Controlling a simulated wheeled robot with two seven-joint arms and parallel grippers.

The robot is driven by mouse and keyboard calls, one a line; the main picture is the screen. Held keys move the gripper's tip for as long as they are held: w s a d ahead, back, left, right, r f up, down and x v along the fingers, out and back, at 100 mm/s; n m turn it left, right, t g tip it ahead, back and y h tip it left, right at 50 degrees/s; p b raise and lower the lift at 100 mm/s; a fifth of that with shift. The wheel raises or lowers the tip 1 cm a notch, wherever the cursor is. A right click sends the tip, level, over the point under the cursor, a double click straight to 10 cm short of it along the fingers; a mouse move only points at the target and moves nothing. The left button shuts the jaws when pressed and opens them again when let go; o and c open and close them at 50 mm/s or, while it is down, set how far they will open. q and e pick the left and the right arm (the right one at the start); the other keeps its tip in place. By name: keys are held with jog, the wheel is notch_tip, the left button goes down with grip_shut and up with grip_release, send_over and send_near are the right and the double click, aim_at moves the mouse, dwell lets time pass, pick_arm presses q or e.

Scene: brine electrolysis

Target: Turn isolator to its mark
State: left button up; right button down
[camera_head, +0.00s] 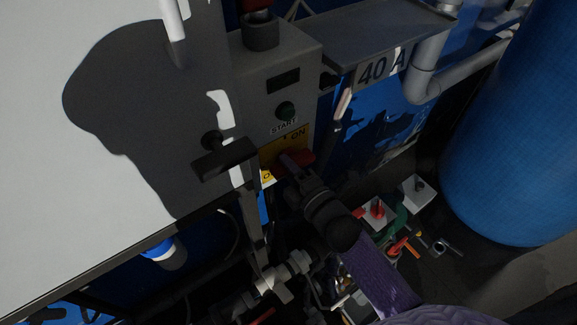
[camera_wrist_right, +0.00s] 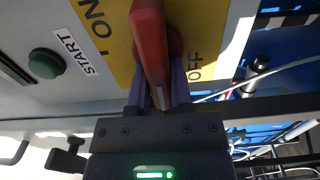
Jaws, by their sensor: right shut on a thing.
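The isolator is a red handle (camera_head: 302,160) on a yellow plate (camera_head: 270,163) marked ON and OFF, low on the front of a grey control box. In the right wrist view the red handle (camera_wrist_right: 150,45) runs roughly up and down the picture, with ON to its left and OFF to its right. My right gripper (camera_head: 291,165) is at the handle. In the wrist view its two fingers (camera_wrist_right: 157,88) stand on either side of the handle, shut on it. The fingers and handle hide part of the plate. My left gripper is not in view.
A green START button (camera_head: 285,110) sits above the plate. A black T-shaped handle (camera_head: 222,158) juts out left of it. A grey shelf (camera_head: 385,35) with a 40 A sign (camera_head: 382,69) is at upper right. A blue drum (camera_head: 515,130) stands right. Small parts lie below.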

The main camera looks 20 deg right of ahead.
dwell(0.6)
jog(key=c, duration=0.5)
grip_release()
jog(key=v, duration=1)
